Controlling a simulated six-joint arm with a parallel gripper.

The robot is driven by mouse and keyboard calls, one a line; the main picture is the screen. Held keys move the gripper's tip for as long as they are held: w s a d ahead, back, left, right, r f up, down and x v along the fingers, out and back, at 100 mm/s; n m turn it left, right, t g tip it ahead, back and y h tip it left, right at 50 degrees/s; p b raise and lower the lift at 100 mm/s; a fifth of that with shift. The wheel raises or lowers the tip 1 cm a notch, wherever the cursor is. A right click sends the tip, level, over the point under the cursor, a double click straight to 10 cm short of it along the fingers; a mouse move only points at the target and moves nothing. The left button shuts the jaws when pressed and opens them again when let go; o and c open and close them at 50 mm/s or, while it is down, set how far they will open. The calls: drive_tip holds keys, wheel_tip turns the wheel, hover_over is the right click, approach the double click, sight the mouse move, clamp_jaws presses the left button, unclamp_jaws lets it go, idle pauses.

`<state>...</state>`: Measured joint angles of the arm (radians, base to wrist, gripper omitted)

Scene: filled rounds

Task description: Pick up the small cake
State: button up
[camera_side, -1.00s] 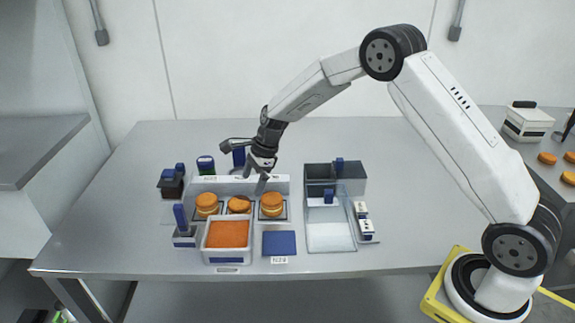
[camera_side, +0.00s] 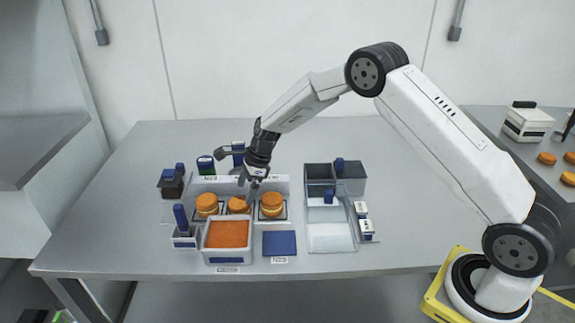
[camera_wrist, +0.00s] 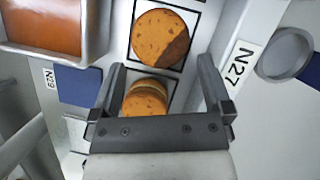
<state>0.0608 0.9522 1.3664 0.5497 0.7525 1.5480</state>
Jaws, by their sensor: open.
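Three round orange-brown cakes stand in a row on marked squares in the side view. The middle cake (camera_side: 238,204) looks lower and smaller than the left cake (camera_side: 206,205) and the layered right cake (camera_side: 271,204). My gripper (camera_side: 247,182) is open and empty, above and behind the row, close to the middle cake. In the wrist view the middle cake (camera_wrist: 158,35) lies just beyond the fingertips (camera_wrist: 162,66), part of it in shadow. The right cake (camera_wrist: 146,97) shows between the fingers, partly hidden by the gripper body.
An orange-filled tray (camera_side: 228,258) and a blue pad (camera_side: 279,243) lie in front of the cakes. A white labelled ledge (camera_side: 275,184) runs behind them. A clear bin (camera_side: 330,238) stands to the right. Dark containers (camera_side: 172,183) stand at the left.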

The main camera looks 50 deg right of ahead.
sight(239, 202)
drive_tip(key=shift+a+x, duration=0.2)
drive_tip(key=shift+x, duration=2.4)
drive_tip(key=shift+w+r, duration=0.1)
drive_tip(key=c, duration=0.5)
